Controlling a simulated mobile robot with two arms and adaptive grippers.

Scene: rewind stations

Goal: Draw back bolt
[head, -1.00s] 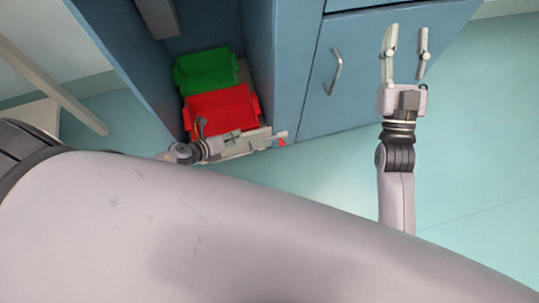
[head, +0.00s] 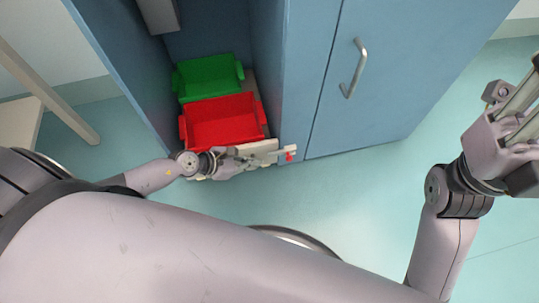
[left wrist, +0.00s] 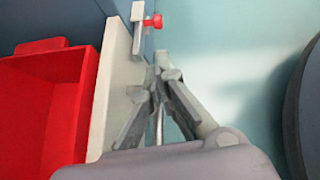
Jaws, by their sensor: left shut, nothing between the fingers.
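The bolt is a pale grey bar with a red knob (head: 290,154) at the right end of the white front board (head: 262,149), beside the blue cabinet's post. In the left wrist view the red knob (left wrist: 153,21) sits on the grey bolt bar (left wrist: 137,27), ahead of my fingers. My left gripper (left wrist: 161,65) is shut and empty, its fingertips meeting just short of the bolt, apart from it. In the head view my left gripper (head: 232,160) lies along the board. My right gripper (head: 520,110) is at the right edge, its fingertips cut off.
A red bin (head: 222,122) and a green bin (head: 208,78) stand inside the open cabinet bay behind the board. A closed blue door with a metal handle (head: 354,68) is to the right. The teal floor in front of the door is clear.

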